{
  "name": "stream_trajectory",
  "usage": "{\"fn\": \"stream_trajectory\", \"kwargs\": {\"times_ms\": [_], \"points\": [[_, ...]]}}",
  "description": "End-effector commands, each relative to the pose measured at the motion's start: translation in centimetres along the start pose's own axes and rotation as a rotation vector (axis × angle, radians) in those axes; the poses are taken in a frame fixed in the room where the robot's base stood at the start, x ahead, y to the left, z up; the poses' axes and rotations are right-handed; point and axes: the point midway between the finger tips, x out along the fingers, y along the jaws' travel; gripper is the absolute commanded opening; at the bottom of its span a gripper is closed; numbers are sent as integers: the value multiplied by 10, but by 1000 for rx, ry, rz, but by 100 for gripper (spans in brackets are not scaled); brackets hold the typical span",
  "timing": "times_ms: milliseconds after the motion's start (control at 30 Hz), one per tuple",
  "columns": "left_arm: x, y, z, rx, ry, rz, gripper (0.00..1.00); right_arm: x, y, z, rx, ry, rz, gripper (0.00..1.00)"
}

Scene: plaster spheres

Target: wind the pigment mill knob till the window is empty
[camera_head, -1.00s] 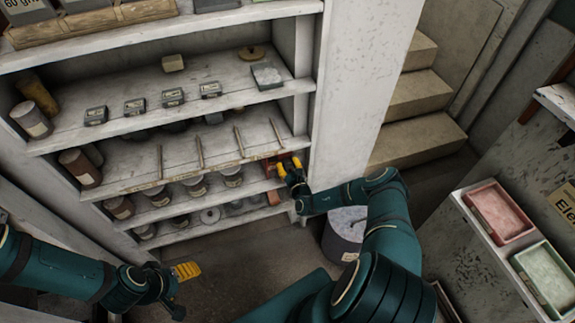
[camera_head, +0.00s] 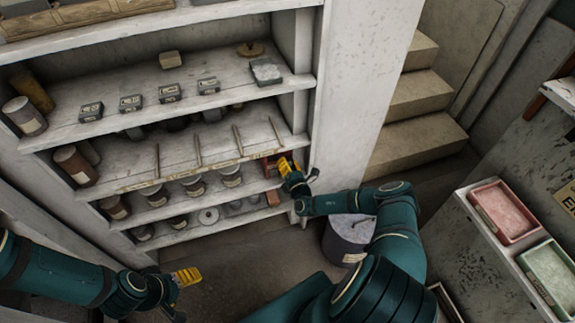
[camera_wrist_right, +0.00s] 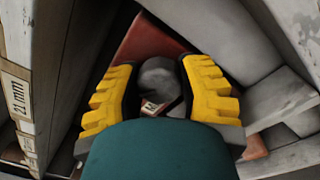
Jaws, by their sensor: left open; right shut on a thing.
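The red pigment mill (camera_head: 271,164) stands at the right end of a shelf, mostly hidden behind my right gripper (camera_head: 286,165). In the right wrist view its red body (camera_wrist_right: 143,38) shows behind a dark grey rounded knob (camera_wrist_right: 158,72). The yellow fingers of my right gripper (camera_wrist_right: 160,95) are shut on the knob, one on each side. A small pale patch with dark marks (camera_wrist_right: 149,108) shows below the knob; I cannot tell whether it is the window. My left gripper (camera_head: 186,280) is open and empty above the floor, well away from the shelves.
Several jars (camera_head: 231,176) and thin rods (camera_head: 198,152) occupy the shelves. A grey drum (camera_head: 347,238) stands on the floor near my right arm. Trays (camera_head: 502,211) lie at right.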

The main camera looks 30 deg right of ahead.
Motion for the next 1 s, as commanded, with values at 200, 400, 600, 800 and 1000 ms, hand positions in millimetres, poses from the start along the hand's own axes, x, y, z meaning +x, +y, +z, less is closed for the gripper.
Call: {"fn": "stream_trajectory", "kwargs": {"times_ms": [200, 400, 600, 800, 1000], "points": [[7, -2, -1, 0, 3, 0, 70, 1, 0, 0, 205, -13, 0, 3], [12, -4, -2, 1, 6, 0, 70, 1, 0, 0, 395, -19, -1, 2], [16, -6, -2, 1, 9, 0, 70, 1, -1, 1, 584, -28, -2, 2], [21, -8, -3, 2, 11, -1, 70, 1, -1, 0, 772, -34, -3, 2], [26, -10, -4, 2, 14, -1, 70, 1, -1, 1, 939, -42, -3, 2]]}}
